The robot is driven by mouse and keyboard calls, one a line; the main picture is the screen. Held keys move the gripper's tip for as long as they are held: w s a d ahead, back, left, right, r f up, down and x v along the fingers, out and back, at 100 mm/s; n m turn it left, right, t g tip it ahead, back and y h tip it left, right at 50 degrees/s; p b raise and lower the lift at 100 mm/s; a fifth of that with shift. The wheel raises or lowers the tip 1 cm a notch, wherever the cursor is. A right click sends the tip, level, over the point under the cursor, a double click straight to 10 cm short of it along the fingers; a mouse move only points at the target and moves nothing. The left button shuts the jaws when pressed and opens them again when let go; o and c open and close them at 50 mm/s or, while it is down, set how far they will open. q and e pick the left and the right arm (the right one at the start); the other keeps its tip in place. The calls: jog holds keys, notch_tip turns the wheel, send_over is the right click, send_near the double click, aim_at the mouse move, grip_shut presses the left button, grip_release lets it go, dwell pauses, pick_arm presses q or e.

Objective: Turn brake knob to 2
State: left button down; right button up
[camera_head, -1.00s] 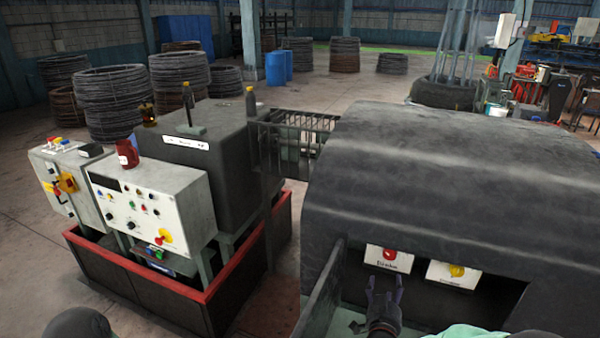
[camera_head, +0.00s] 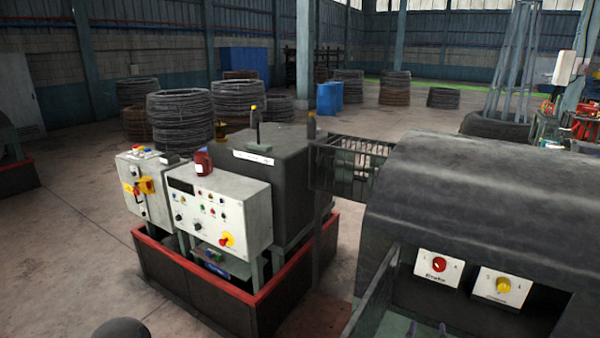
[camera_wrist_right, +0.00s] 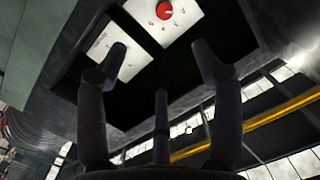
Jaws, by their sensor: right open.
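The brake knob (camera_head: 439,264) is a red round knob on a white plate, with a blurred label that seems to read "Brake". The plate sits in the dark recess under the drum cover's front edge. The knob's number setting is too small to read. The red knob also shows at the top of the right wrist view (camera_wrist_right: 164,11). My right gripper (camera_head: 427,328) shows only its fingertips at the bottom edge, below the plate and apart from it. In the wrist view its fingers (camera_wrist_right: 160,60) are spread and empty. My left gripper is not in view.
A second white plate with a yellow knob (camera_head: 503,285) is right of the red one. The dark drum cover (camera_head: 490,200) overhangs both. A grey side wall (camera_head: 375,300) bounds the recess on the left. A control console (camera_head: 220,210) stands farther left, with wire coils (camera_head: 182,120) behind.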

jog(key=s+a+f+n+g+y+b, duration=0.1)
jog(key=a+f+g+y, duration=0.1)
jog(key=a+f, duration=0.35)
jog(key=s+a+f+n+g+y, duration=0.1)
jog(key=s+a+f+g+y, duration=0.15)
jog(key=f, duration=0.65)
jog(key=s+a+f+n+g+y+b, duration=0.1)
jog(key=a+f+g+y, duration=0.2)
jog(key=f, duration=0.5)
pick_arm(q)
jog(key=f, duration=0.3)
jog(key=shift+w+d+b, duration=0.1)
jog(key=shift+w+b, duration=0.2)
jog(key=shift+b, duration=0.05)
pick_arm(e)
jog(key=s+a+f+n+g+y, duration=0.1)
jog(key=s+a+f+g+y, duration=0.1)
jog(key=s+a+f, duration=0.3)
jog(key=s+a+f+n+g+y, duration=0.1)
jog(key=s+a+f+g, duration=0.4)
jog(key=s, duration=0.8)
notch_tip(320, 180, down, 3)
jog(key=shift+s+a+f+y, duration=0.1)
jog(key=shift+s+a+y, duration=0.15)
jog(key=shift+a+y, duration=0.3)
